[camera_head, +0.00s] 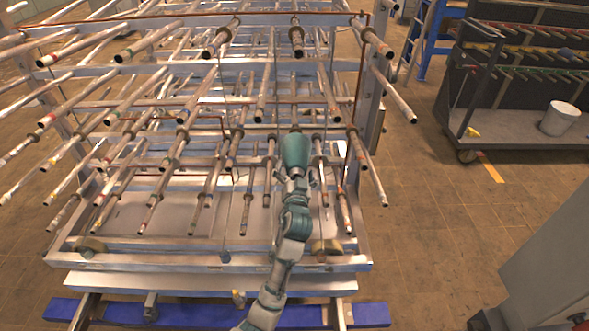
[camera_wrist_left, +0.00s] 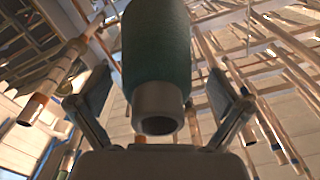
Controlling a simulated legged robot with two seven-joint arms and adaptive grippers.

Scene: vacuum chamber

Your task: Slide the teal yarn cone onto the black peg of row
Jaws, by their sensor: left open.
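The teal yarn cone (camera_head: 295,152) is in the middle of the rack in the head view, just beyond my left gripper (camera_head: 298,181). In the left wrist view, the cone (camera_wrist_left: 157,50) points away from the camera, with its grey hollow tube end (camera_wrist_left: 158,108) facing me. The fingers of my left gripper (camera_wrist_left: 160,75) are spread on both sides of it, with gaps visible. The cone's far end is hidden in the wrist view, and I cannot tell whether a peg is inside it. Several pegs have dark collars; I cannot single out the black peg. My right gripper is out of view.
A metal rack (camera_head: 225,258) with several rows of long, outward-pointing pegs fills the left and centre. Pegs stand close on both sides of the cone. A trolley (camera_head: 490,125) with a white bucket (camera_head: 559,118) stands at right. Brown floor between them is clear.

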